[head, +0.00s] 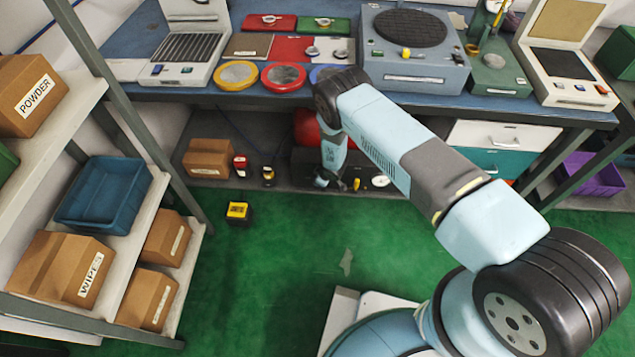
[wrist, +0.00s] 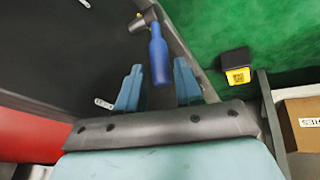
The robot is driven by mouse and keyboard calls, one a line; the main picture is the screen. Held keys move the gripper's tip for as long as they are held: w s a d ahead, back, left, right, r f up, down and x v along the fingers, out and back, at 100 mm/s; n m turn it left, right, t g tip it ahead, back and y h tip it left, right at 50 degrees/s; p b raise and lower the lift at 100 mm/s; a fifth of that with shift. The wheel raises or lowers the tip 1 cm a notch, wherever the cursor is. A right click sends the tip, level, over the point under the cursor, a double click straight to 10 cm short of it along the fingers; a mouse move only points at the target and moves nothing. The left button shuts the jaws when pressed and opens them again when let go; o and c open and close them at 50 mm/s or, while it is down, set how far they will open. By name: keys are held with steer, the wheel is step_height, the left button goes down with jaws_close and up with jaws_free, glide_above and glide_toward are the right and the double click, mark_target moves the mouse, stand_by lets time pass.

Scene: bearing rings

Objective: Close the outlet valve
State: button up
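In the wrist view a blue lever handle (wrist: 159,58) sits on a grey metal fitting (wrist: 143,20) at the edge of a dark panel; I take it for a valve handle, but no outlet label is readable. My gripper (wrist: 159,85) has its two teal fingers apart, one on each side of the handle's lower end, with narrow gaps showing. In the head view my gripper (head: 327,181) is low under the workbench, small and partly hidden by my arm. A small yellow part (head: 357,184) and a white round dial (head: 380,181) are to its right.
A red rounded body (head: 308,130) is behind my arm under the workbench (head: 160,95). A cardboard box (head: 208,158) stands left of it. A yellow-and-black block (head: 238,212) lies on the green floor (head: 290,240). A shelf with boxes stands at the left. The floor in front is mostly clear.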

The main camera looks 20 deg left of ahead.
steer(key=shift+x, duration=1.9)
steer(key=shift+c, duration=0.3)
jaws_close()
